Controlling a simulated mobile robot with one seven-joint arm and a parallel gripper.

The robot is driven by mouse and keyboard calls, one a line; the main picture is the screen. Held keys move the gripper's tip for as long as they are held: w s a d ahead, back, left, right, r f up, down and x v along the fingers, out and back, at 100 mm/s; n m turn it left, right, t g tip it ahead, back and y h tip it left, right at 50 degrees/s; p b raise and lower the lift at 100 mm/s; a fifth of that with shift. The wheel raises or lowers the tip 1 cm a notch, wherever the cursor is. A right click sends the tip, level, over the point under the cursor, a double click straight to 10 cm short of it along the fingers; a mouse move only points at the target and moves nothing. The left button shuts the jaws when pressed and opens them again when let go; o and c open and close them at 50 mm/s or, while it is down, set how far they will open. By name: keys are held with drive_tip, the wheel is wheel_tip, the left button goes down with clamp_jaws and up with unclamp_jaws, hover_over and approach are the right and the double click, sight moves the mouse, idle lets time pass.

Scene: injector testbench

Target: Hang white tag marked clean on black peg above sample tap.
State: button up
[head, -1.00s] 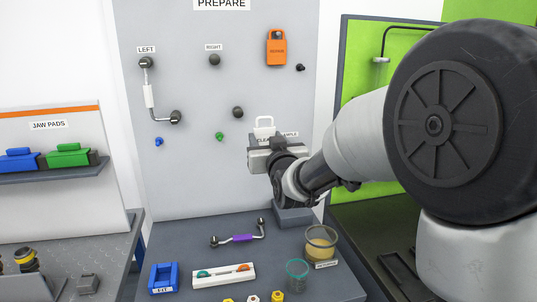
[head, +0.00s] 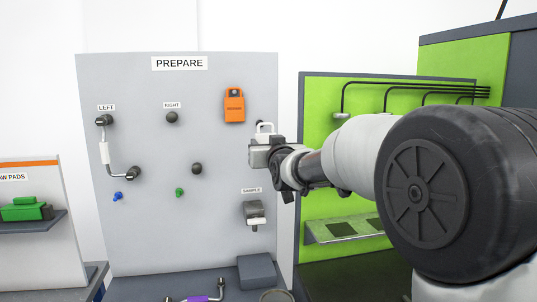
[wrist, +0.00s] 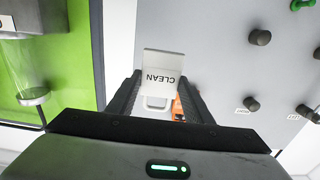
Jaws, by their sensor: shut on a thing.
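My gripper (head: 268,152) is shut on the white tag (wrist: 162,68), marked CLEAN, which reads upside down in the wrist view. The tag's white loop (head: 265,128) sticks up above the jaws in the head view. The small black peg (head: 259,122) is on the grey panel right of the orange tag and shows just by the loop. I cannot tell whether the loop is around the peg or only in front of it. The sample tap (head: 255,211) is below my gripper, under its SAMPLE label. The peg is not distinguishable in the wrist view.
An orange tag (head: 234,106) hangs just left of the peg. Dark knobs (head: 171,118) and a white-gripped handle (head: 105,152) are farther left on the panel. A green panel with pipes (head: 350,150) stands behind my arm at right.

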sight(264, 137)
drive_tip(key=shift+w+d+r, duration=0.1)
drive_tip(key=shift+w+r, duration=0.05)
drive_tip(key=shift+r, duration=0.05)
drive_tip(key=shift+w+r+p, duration=0.1)
drive_tip(key=shift+w+p, duration=0.1)
drive_tip(key=shift+p, duration=0.1)
drive_tip(key=p+x, duration=0.5)
drive_tip(key=shift+w, duration=0.35)
drive_tip(key=shift+w+a+f+p, duration=0.15)
drive_tip(key=shift+w+a+p, duration=0.1)
drive_tip(key=shift+w+p, duration=0.35)
drive_tip(key=shift+w+a+f+p, duration=0.15)
drive_tip(key=shift+w+a+p, duration=0.1)
drive_tip(key=shift+w+p, duration=0.35)
drive_tip(key=shift+w+f+b, duration=0.1)
drive_tip(key=shift+f+b, duration=0.35)
drive_tip(key=shift+b, duration=0.7)
idle(0.8)
drive_tip(key=o, duration=1.1)
drive_tip(key=shift+r, duration=0.1)
